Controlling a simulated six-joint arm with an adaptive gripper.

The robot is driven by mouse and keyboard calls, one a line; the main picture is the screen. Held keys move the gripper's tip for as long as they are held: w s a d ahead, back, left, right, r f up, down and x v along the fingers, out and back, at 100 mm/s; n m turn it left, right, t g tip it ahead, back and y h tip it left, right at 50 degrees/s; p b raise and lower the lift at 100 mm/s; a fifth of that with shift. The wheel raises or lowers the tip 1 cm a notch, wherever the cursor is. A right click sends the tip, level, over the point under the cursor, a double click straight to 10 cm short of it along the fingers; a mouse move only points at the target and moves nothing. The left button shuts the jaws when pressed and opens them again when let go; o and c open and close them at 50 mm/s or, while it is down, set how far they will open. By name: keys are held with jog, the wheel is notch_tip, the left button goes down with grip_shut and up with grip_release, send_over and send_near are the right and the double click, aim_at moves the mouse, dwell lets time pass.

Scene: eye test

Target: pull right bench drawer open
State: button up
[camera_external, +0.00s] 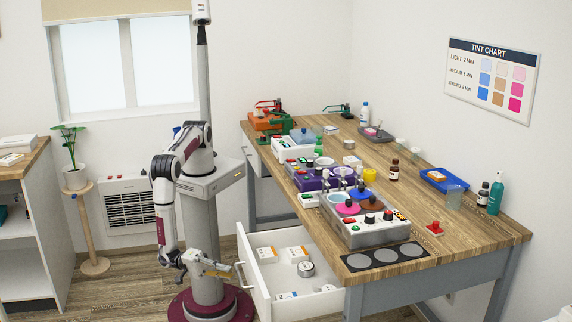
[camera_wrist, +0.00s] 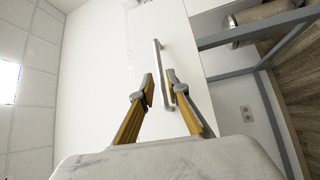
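The right bench drawer (camera_external: 262,288) is white and stands pulled out from under the near end of the bench, with small boxes and a round tin inside. Its bar handle (camera_external: 241,276) is on the front panel. My gripper (camera_external: 231,270) is at that handle, low in front of the drawer. In the wrist view, the handle (camera_wrist: 160,62) runs between the two yellow fingers of my gripper (camera_wrist: 161,80), with a narrow gap visible on each side. The fingers look open around the bar. Whether the bar lies fully between the tips or just beyond them is hard to tell.
The wooden bench top (camera_external: 460,222) holds trays, bottles and coloured pots. A second drawer (camera_external: 254,160) farther left on the bench looks closed. A plant stand (camera_external: 92,225) and a white shelf unit (camera_external: 52,215) stand left of my arm. Grey bench legs (camera_wrist: 240,37) are beside the drawer front.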

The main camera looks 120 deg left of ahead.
jog(key=shift+s+f, duration=0.2)
jog(key=shift+s, duration=1.3)
jog(key=shift+s+f, duration=0.2)
jog(key=shift+s, duration=1.25)
